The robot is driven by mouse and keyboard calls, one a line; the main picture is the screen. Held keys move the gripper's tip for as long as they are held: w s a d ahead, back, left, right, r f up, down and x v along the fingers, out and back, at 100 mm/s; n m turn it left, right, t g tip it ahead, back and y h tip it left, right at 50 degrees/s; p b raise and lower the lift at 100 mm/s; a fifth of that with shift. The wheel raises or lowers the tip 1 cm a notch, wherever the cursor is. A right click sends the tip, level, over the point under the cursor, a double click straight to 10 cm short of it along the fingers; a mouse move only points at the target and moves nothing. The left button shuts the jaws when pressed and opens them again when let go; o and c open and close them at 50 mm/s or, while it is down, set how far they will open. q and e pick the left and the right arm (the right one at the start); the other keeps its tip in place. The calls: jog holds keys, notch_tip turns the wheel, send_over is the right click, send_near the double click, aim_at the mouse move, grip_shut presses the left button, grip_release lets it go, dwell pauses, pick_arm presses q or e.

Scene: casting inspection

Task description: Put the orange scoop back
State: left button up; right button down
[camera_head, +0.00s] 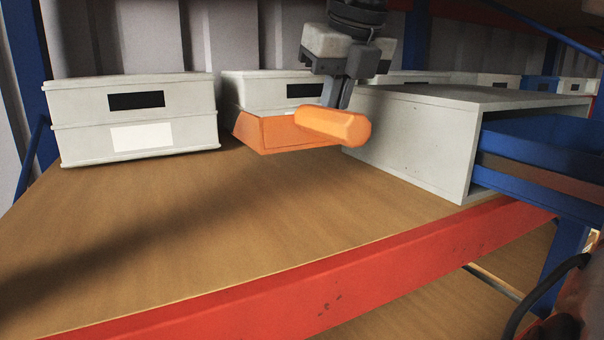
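The orange scoop (275,134) is in the upper middle of the head view, with its thick handle (335,125) toward me and to the right. My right gripper (338,105) comes down from the top edge, fingers pointing down. It appears shut on the scoop at the handle; the handle hides the fingertips. The scoop is in front of a white box and just left of the grey open-fronted housing (415,145). I cannot tell for sure how far it is above the wooden shelf (220,220). My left gripper is not in view.
A white two-part box (135,120) with labels stands at the left, and another white box (265,90) stands behind the scoop. A blue tray (545,145) sits in the housing at right. A red beam (330,275) edges the shelf. The shelf's front middle is clear.

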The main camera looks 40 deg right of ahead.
notch_tip(320, 180, down, 8)
jog(key=shift+r, duration=0.1)
jog(key=c, duration=1.6)
grip_release()
jog(key=shift+f, duration=0.25)
jog(key=v, duration=0.6)
jog(key=b+v, duration=0.1)
jog(key=v, duration=0.5)
jog(key=shift+w+d+r, duration=0.15)
jog(key=shift+w+d, duration=0.05)
